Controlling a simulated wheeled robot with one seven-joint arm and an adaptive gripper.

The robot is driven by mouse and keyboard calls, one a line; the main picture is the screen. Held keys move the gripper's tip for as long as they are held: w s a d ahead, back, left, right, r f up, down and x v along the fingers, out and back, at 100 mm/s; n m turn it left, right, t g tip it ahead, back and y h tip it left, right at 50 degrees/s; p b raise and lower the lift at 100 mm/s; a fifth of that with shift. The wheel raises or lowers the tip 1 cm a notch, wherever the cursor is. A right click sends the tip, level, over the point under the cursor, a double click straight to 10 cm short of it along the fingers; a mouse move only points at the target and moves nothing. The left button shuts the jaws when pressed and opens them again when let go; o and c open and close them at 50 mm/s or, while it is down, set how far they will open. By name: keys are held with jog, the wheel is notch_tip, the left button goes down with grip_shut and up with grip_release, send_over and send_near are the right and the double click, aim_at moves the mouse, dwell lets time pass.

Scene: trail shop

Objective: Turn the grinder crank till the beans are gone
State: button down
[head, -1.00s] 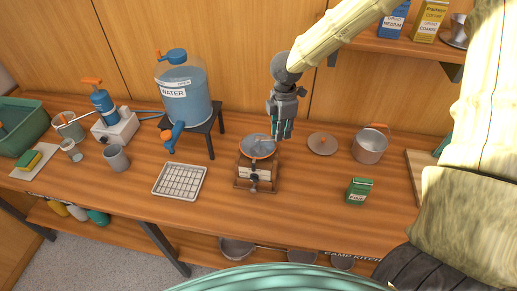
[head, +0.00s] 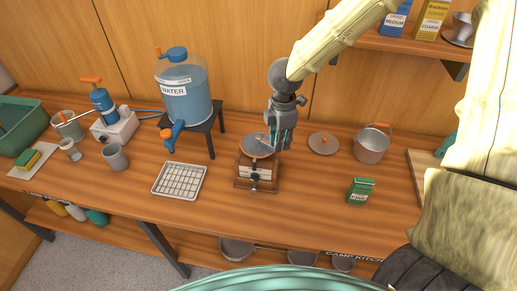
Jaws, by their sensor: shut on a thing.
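The grinder (head: 257,172) stands on the wooden counter, a brown wooden box with a pale label on its front and a round grey bowl (head: 256,146) on top. My gripper (head: 277,140) reaches down from above at the right side of the bowl. It is shut on the crank handle, which is mostly hidden by its fingers. Whether beans lie in the bowl is too small to tell.
A wire rack (head: 179,181) lies left of the grinder, and a water jug (head: 185,92) on a stand is behind it. A lid (head: 323,143), a pot (head: 371,145) and a green box (head: 360,191) stand to the right. The counter just in front is clear.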

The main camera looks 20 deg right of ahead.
dwell(0.3)
jog(key=a, duration=0.1)
jog(key=s+a+b, duration=0.1)
jog(key=a, duration=0.1)
jog(key=shift+s+a, duration=0.1)
jog(key=shift+a, duration=0.2)
jog(key=shift+a, duration=0.1)
jog(key=c, duration=1.7)
grip_release()
jog(key=shift+a, duration=0.2)
jog(key=shift+c, duration=0.2)
jog(key=o, duration=0.8)
